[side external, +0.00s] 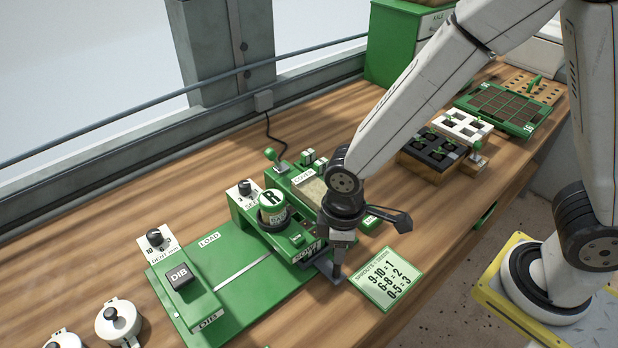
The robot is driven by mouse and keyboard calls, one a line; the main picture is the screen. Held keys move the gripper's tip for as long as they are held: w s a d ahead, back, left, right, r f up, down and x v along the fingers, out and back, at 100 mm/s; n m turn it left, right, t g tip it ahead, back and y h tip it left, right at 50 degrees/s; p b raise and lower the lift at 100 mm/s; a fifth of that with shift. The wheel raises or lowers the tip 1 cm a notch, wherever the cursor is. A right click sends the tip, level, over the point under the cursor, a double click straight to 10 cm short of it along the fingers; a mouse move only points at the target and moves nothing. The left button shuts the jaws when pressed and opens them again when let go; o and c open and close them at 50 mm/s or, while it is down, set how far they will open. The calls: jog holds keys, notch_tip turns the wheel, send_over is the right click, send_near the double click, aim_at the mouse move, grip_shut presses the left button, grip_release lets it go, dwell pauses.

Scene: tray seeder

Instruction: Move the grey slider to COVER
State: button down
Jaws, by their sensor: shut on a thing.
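The green tray seeder (255,285) lies along the bench, with labels LOAD, DIB, SOW and COVER visible from left to right. My gripper (337,277) points down at its front edge, next to the SOW label (308,252). It is shut on the grey slider (322,265), a flat grey piece that shows just left of the fingers. The rest of the slider is hidden by the gripper. The COVER label (303,177) is farther back, beside a bin of pale material (313,191). My wrist hides part of the seeder's right end.
A green SPROUTS-SEEDS card (386,278) lies just right of my gripper. Seedling trays (432,150) are farther right. White lidded pots (117,322) stand front left.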

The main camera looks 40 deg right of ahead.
jog(key=d, duration=0.6)
jog(key=shift+d, duration=0.1)
jog(key=shift+c, duration=2)
grip_release()
jog(key=shift+r, duration=0.2)
notch_tip(320, 180, up, 8)
jog(key=shift+f, duration=0.25)
